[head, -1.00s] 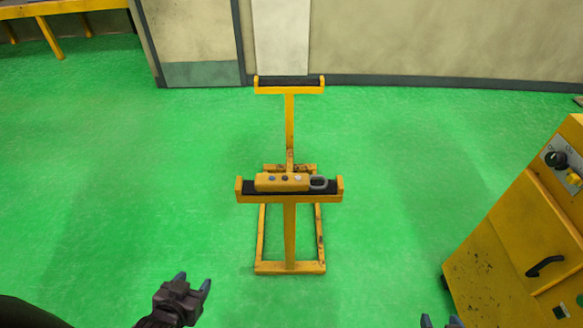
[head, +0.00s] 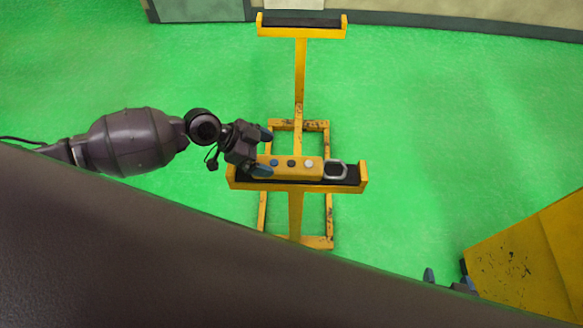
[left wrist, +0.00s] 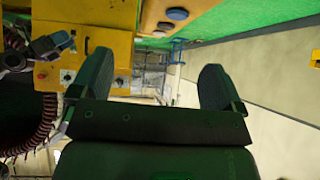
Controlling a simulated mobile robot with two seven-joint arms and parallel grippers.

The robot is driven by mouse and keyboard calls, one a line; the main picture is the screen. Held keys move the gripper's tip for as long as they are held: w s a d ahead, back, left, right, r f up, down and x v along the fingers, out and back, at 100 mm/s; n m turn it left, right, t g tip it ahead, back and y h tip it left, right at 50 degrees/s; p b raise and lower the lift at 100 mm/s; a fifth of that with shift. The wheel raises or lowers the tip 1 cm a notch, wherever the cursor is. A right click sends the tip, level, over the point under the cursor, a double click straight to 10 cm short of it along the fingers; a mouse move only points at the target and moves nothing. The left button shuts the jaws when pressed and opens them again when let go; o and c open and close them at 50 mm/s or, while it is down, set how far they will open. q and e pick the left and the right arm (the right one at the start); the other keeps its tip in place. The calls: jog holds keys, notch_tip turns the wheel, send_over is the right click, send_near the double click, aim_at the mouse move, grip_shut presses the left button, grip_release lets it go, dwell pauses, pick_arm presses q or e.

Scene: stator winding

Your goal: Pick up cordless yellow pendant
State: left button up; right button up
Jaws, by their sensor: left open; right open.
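The yellow pendant (head: 302,168), a bar with several round buttons and a grey loop at its right end, lies on the black-padded front crossbar of a yellow stand (head: 298,205). My left gripper (head: 266,151) is open at the pendant's left end, its two fingertips apart. One fingertip overlaps that end in the head view; I cannot tell whether it touches. In the left wrist view, the open fingers (left wrist: 155,75) have nothing between them, and part of the pendant (left wrist: 160,18) shows above them. My right gripper (head: 447,277) is open and empty at the lower right.
The stand has a second padded crossbar (head: 300,20) farther back. A yellow cabinet (head: 540,255) stands at the lower right. Green floor (head: 430,130) is clear around the stand. My own dark body hides the lower left of the head view.

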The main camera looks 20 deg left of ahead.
aim_at(289, 163)
pick_arm(q)
jog(key=shift+w+a+r+m+g+b, duration=0.1)
jog(key=shift+w+a+m+g+b, duration=0.15)
jog(key=shift+a, duration=0.25)
jog(key=shift+w+a+m+g+b, duration=0.1)
jog(key=shift+w+a+m+g, duration=0.05)
jog(key=shift+a+g, duration=0.25)
jog(key=shift+w+p+x, duration=0.2)
jog(key=shift+p+x, duration=0.1)
jog(key=shift+x, duration=4.95)
